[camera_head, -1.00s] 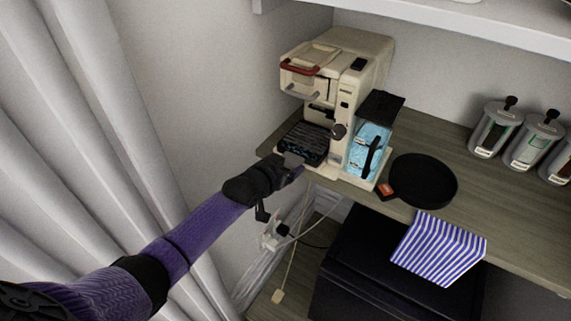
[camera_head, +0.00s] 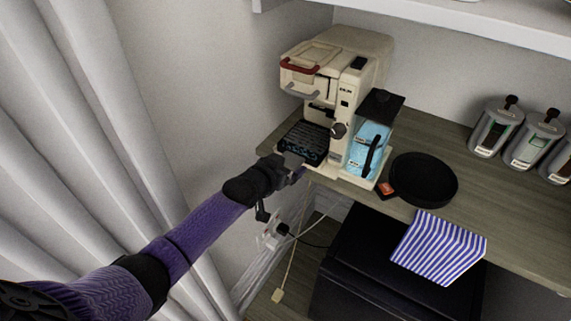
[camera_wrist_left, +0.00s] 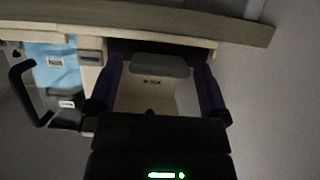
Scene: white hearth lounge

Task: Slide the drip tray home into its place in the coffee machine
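The beige coffee machine (camera_head: 330,62) stands at the left end of the wooden counter. The black ribbed drip tray (camera_head: 304,138) lies low at its front left, under the brew head; how deep it sits is hard to tell. My left gripper (camera_head: 294,167) is at the tray's front edge. In the left wrist view, the purple fingers of this gripper (camera_wrist_left: 158,92) are wide apart, with a grey lip and a beige surface seen between them. Whether the fingers touch anything is not clear. My right gripper is not in view.
A blue water tank (camera_head: 368,142) with a black handle is on the machine's right side. A round black tray (camera_head: 424,180) lies right of it on the counter (camera_head: 480,208). Grey canisters (camera_head: 497,128) stand further right. A striped cloth (camera_head: 440,246) hangs below, and a wall is at left.

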